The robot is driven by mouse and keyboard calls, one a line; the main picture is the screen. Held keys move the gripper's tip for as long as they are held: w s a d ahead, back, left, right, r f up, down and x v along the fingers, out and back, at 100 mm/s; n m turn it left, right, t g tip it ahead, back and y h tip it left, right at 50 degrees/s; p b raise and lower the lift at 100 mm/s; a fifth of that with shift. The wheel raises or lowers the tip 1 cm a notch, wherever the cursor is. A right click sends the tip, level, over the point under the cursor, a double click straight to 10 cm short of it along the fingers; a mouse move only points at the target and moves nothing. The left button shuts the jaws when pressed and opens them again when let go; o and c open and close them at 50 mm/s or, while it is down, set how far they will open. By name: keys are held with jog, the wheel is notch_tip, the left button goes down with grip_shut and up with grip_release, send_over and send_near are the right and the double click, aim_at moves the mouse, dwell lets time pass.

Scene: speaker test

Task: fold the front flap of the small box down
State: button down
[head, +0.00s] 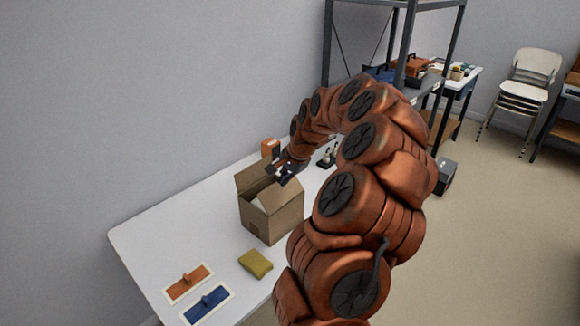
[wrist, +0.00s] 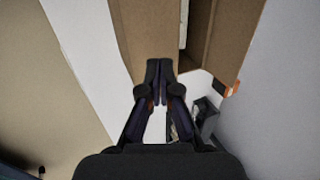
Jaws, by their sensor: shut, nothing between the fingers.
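The small brown cardboard box (head: 268,222) stands open on the white table, with a flap (head: 249,178) upright on its far left side. My gripper (head: 281,174) is at the top of the box, near its far right edge. In the wrist view, my gripper's fingertips (wrist: 159,66) are together with nothing between them. They reach the edge of a brown cardboard panel (wrist: 145,35) of the box; I cannot tell whether they touch it. I cannot tell which flap is the front one. My gripper hides part of the box's far corner.
An orange object (head: 270,148) and a small dark device (head: 327,157) stand behind the box. The table's left part is clear.

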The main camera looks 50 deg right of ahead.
aim_at(278, 185)
jog(key=shift+w+f+p, duration=0.5)
jog(key=shift+w+f, duration=0.5)
jog(key=shift+w, duration=0.05)
jog(key=shift+d, duration=0.15)
